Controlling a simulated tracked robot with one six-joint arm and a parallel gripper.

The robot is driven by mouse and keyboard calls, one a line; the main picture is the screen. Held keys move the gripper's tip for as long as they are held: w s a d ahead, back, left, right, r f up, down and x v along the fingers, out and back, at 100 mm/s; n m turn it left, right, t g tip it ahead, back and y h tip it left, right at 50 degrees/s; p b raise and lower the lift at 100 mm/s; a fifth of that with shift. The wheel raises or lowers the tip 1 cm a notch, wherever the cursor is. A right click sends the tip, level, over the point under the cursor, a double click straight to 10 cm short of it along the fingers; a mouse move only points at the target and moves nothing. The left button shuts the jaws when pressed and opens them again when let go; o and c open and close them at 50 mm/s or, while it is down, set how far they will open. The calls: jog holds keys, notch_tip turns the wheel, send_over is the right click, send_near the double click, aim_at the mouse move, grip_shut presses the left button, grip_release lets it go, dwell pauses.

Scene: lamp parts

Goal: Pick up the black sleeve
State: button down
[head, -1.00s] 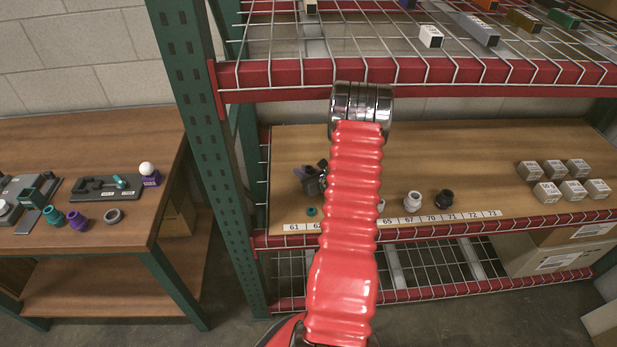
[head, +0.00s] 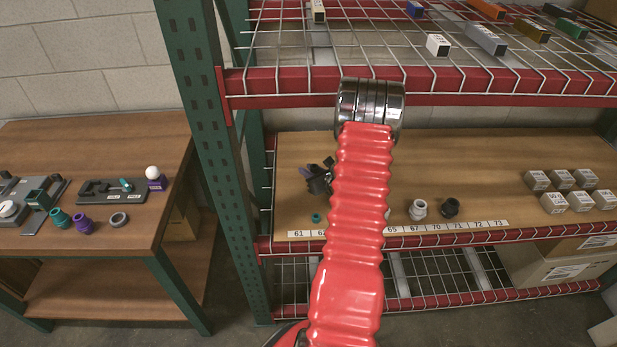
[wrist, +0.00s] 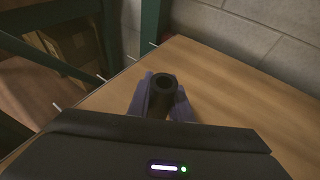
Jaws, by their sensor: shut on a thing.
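A black sleeve (wrist: 163,84), a short hollow tube with its open end up, is between the two purple fingers of my gripper (wrist: 162,98) in the wrist view. The fingers are shut on its sides. In the head view my gripper (head: 319,178) is a small dark shape over the wooden shelf, left of my red arm. The sleeve cannot be made out clearly there.
The shelf (head: 480,160) holds a teal ring (head: 315,217), a white fitting (head: 418,209), another black fitting (head: 450,207) and several grey boxes (head: 560,190). A wire shelf (head: 370,50) is above. A workbench (head: 130,225) with lamp parts stands at left, beyond a green post (head: 195,110).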

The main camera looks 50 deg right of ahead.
jog(key=s+a, duration=0.8)
jog(key=a, duration=0.1)
jog(key=s+a, duration=0.4)
jog(key=shift+a+f, duration=0.1)
jog(key=shift+a, duration=0.15)
